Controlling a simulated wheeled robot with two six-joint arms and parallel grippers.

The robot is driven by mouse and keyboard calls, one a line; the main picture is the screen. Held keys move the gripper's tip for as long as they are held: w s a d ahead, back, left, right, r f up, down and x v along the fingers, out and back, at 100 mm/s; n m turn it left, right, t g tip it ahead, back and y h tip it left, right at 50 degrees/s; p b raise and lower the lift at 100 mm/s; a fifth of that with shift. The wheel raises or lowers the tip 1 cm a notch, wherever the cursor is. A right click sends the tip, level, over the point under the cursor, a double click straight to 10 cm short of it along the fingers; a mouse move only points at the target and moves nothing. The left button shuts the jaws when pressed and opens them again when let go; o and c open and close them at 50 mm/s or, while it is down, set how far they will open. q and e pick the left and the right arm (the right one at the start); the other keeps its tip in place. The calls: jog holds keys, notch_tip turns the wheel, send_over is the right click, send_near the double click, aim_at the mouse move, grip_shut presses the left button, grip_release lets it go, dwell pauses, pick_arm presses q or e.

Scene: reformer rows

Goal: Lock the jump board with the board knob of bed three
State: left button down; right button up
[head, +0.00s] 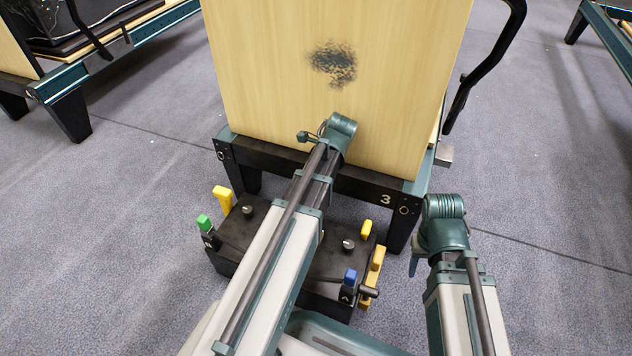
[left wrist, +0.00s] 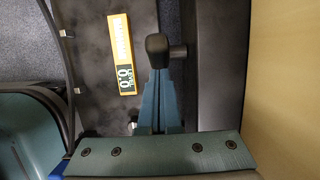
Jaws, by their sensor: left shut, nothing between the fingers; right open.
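The jump board (head: 300,60) is a pale wood panel with a dark scuff, standing upright at the end of bed three, whose frame (head: 350,186) carries a white 3. Its edge also shows in the left wrist view (left wrist: 285,70). A black knob (left wrist: 157,43) on a short shaft sticks out from the dark frame bar there. My left gripper (left wrist: 160,75) is shut and empty, its fingertips right at the knob; I cannot tell whether they touch. In the head view my left arm hides these fingers. My right gripper (head: 416,256) is open, right of the bed frame, apart from it.
A dark box (head: 255,225) with small knobs and yellow, green and blue handles sits on the floor below the frame. Another bed (head: 70,80) stands at upper left.

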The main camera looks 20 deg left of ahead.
pick_arm(q)
jog(key=shift+a+f+b, duration=0.15)
jog(key=shift+f+b, duration=0.15)
pick_arm(e)
jog(key=shift+f, duration=0.35)
pick_arm(q)
jog(key=shift+d+f+b, duration=0.2)
jog(key=shift+f+b, duration=0.4)
pick_arm(e)
jog(key=shift+f, duration=0.55)
pick_arm(q)
jog(key=shift+r+p, duration=0.85)
pick_arm(e)
jog(key=shift+r, duration=0.8)
pick_arm(q)
jog(key=d+r+p, duration=0.8)
jog(key=d, duration=0.2)
jog(key=shift+w+r+p, duration=0.3)
jog(key=shift+r+p, duration=0.05)
pick_arm(e)
notch_tip(320, 180, up, 9)
jog(key=shift+d+f, duration=0.15)
jog(key=shift+d, duration=0.3)
